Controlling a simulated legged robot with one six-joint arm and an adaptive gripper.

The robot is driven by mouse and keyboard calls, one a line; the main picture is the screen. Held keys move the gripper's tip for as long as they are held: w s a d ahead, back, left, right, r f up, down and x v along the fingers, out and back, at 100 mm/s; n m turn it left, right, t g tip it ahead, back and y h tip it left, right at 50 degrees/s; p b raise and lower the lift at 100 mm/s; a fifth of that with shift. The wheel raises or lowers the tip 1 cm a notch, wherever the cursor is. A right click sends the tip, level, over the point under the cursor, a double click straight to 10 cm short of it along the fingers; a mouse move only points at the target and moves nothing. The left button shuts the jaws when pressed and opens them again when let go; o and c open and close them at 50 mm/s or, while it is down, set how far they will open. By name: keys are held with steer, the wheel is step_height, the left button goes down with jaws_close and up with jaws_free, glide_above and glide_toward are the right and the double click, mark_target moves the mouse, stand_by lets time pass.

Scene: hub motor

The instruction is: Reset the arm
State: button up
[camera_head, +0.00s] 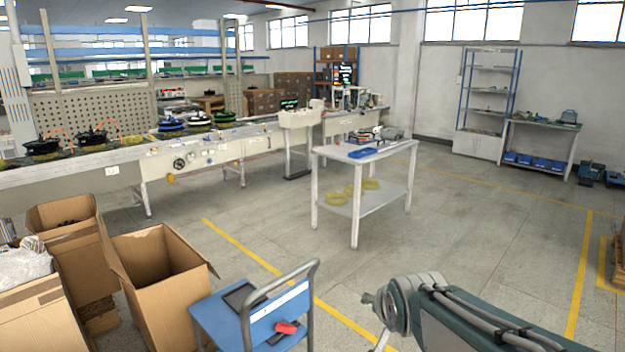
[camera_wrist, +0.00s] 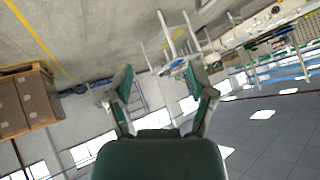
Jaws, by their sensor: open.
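My arm reaches in from the lower right of the head view, over bare floor. In the wrist view my gripper (camera_wrist: 163,95) is open, its two green fingers spread apart with nothing between them. The wrist picture is tilted and shows the room nearly upside down. The gripper's fingers are not clear in the head view. My arm is apart from the table and the cart there.
A blue cart (camera_head: 255,312) stands at the front, beside open cardboard boxes (camera_head: 160,265). A white table (camera_head: 365,155) stands mid-room. A long workbench (camera_head: 150,165) runs along the left. The floor at right (camera_head: 490,240) is clear. Stacked boxes (camera_wrist: 27,103) show in the wrist view.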

steer(key=s+d+n+g, duration=0.1)
steer(key=s+n, duration=0.1)
steer(key=s, duration=0.8)
steer(key=s+d+f+n+g, duration=0.1)
steer(key=s+d+n+g, duration=0.1)
steer(key=s, duration=0.9)
steer(key=shift+f+n+g, duration=0.2)
steer(key=shift+n+g, duration=0.1)
steer(key=shift+n, duration=0.1)
steer(key=shift+c, duration=0.4)
